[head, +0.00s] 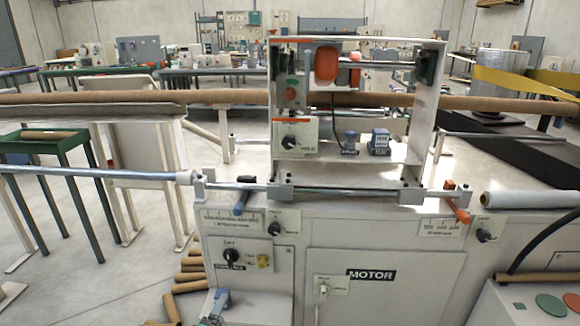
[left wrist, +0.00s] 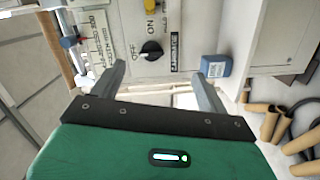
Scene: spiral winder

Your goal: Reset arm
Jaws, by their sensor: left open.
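My left gripper (left wrist: 160,82) shows in the left wrist view, its two grey fingers spread wide apart with nothing between them. Its green body fills the bottom of that view. Beyond the fingers is a white panel with a black rotary knob (left wrist: 152,50) marked OFF and ON. A blue block (left wrist: 215,66) appears just beyond the right finger; I cannot tell whether they touch. In the head view I cannot clearly make out the left gripper. My right gripper is in neither view.
A long cardboard tube (head: 120,97) crosses behind. Loose tubes (head: 188,284) lie by the cabinet's left side. A green table (head: 35,145) stands left; floor shows there.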

